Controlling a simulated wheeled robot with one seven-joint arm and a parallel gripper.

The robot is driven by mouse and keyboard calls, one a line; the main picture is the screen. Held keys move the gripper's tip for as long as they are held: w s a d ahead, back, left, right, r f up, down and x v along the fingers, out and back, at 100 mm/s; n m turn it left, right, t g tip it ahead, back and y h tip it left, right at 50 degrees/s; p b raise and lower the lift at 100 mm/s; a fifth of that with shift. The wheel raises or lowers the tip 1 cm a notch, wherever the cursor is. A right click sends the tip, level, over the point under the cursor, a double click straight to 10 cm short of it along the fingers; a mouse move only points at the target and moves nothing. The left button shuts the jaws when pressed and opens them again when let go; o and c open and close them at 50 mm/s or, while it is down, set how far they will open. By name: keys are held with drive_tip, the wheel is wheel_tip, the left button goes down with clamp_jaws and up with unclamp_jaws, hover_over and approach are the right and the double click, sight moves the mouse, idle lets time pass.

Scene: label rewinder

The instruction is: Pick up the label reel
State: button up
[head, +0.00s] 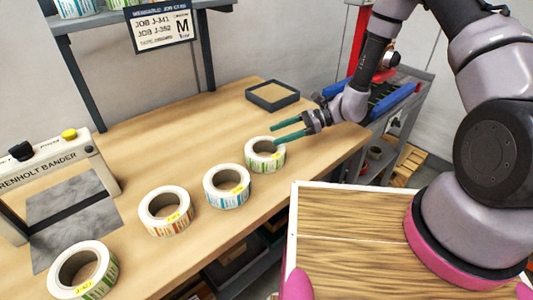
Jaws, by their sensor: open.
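Several label reels lie flat in a row on the wooden table. The green-printed reel (276,161) at the far right end is closest to my gripper (273,132). A blue-printed reel (227,198), an orange-printed reel (167,224) and another green-printed reel (103,275) follow toward the front left. Each has a yellow tag. My gripper has two teal fingers, spread apart and empty, just above and at the back right of the far-right green reel. I cannot tell whether a finger touches that reel.
A dark shallow tray (272,106) sits behind my gripper. A bander machine (62,157) stands at the left. A shelf post (84,87) and a hanging job sign (162,28) are at the back. A cart with blue rails (398,101) is at the right. Bare tabletop (170,130) lies behind the reels.

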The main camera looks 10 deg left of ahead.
sight(265, 139)
drive_tip(key=x, duration=0.6)
clamp_jaws()
